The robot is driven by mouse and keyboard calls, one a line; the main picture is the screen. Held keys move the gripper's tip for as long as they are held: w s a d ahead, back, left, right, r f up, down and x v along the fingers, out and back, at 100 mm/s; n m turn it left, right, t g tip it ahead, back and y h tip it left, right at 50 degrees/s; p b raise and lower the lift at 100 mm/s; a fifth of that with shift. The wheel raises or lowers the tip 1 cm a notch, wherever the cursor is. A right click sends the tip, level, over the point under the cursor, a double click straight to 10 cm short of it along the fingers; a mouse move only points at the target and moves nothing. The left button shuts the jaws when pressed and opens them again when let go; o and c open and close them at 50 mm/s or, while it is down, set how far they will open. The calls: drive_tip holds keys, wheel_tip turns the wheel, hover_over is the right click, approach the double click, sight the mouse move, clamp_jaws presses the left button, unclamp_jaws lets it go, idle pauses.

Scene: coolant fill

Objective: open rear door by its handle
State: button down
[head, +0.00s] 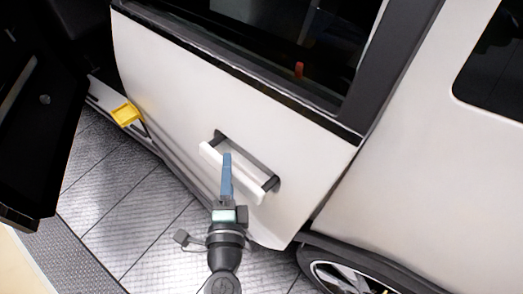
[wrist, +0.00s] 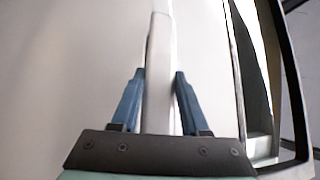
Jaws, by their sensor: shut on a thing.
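The rear door (head: 175,85) is a white panel with a dark window above. Its handle (head: 212,155) is a white bar on dark end mounts, slanting down to the right. My gripper (head: 227,156) reaches up from below, with its blue fingers at the middle of the bar. In the wrist view my gripper (wrist: 160,76) has one finger on each side of the handle (wrist: 158,105) and is shut on it. A narrow dark line runs along the door's right edge; I cannot tell whether the door is ajar.
A dark panel (head: 35,130), apparently an open front door, stands at the left. A yellow piece (head: 126,114) sits by the sill. A wheel (head: 345,277) is at the lower right. The tiled floor (head: 130,215) is clear at lower left.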

drive_tip(key=shift+s+a+f, duration=0.2)
drive_tip(key=shift+s+a, duration=0.1)
drive_tip(key=shift+s, duration=0.1)
drive_tip(key=shift+m+h, duration=0.5)
drive_tip(key=shift+h, duration=0.3)
drive_tip(key=shift+s+a, duration=1.4)
drive_tip(key=shift+a, duration=0.3)
drive_tip(key=shift+m+h, duration=0.3)
drive_tip(key=shift+h, duration=0.4)
drive_tip(key=shift+s+a, duration=0.65)
drive_tip(key=shift+a, duration=0.3)
drive_tip(key=shift+s+a, duration=0.6)
drive_tip(key=shift+a, duration=0.3)
drive_tip(key=shift+m+g+h, duration=0.3)
drive_tip(key=shift+m+h, duration=0.1)
drive_tip(key=shift+h, duration=0.2)
drive_tip(key=s+a, duration=0.1)
drive_tip(key=a, duration=0.1)
drive_tip(key=s+a, duration=0.1)
drive_tip(key=shift+s+a, duration=0.15)
drive_tip(key=shift+a, duration=0.2)
